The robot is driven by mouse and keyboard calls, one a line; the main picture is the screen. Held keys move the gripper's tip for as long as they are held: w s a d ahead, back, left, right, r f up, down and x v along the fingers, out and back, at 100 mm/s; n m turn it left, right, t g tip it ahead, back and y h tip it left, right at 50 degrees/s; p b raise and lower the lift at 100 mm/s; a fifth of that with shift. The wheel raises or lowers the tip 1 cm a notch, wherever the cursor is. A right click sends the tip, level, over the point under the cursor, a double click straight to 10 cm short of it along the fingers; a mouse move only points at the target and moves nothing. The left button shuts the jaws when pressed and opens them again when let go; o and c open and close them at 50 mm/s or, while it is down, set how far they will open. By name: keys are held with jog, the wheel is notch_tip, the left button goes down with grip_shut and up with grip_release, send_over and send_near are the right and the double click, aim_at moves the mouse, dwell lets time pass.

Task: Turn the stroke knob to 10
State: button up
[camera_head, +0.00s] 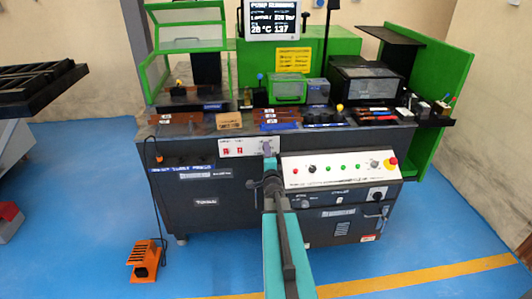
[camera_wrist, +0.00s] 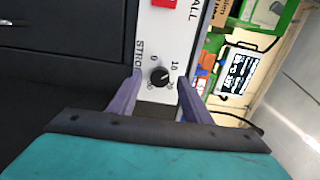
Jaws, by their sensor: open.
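The stroke knob (camera_wrist: 158,76) is a small black round knob on a white panel, with 0, 10 and higher marks around it. A small light mark on the knob seems to point toward the 10 side, but it is too small to read surely. My gripper (camera_wrist: 160,79) is open, one purple-grey finger on each side of the knob in the wrist view, with gaps between. I cannot tell how far the tips stand from the panel. In the head view my gripper (camera_head: 269,152) is at the right end of the white panel (camera_head: 233,153) and covers the knob's area.
A red switch (camera_wrist: 164,3) sits beyond the knob on the panel. In the head view a sloped control panel (camera_head: 330,167) with lamps and a red emergency button (camera_head: 391,164) is right of my arm. An orange foot pedal (camera_head: 145,258) stands on the floor.

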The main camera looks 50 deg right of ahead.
jog(key=p+v, duration=0.8)
jog(key=v, duration=0.3)
jog(key=shift+s+a+p, duration=0.25)
jog(key=shift+s+p, duration=0.05)
jog(key=shift+p, duration=0.05)
dwell(0.6)
dwell(0.6)
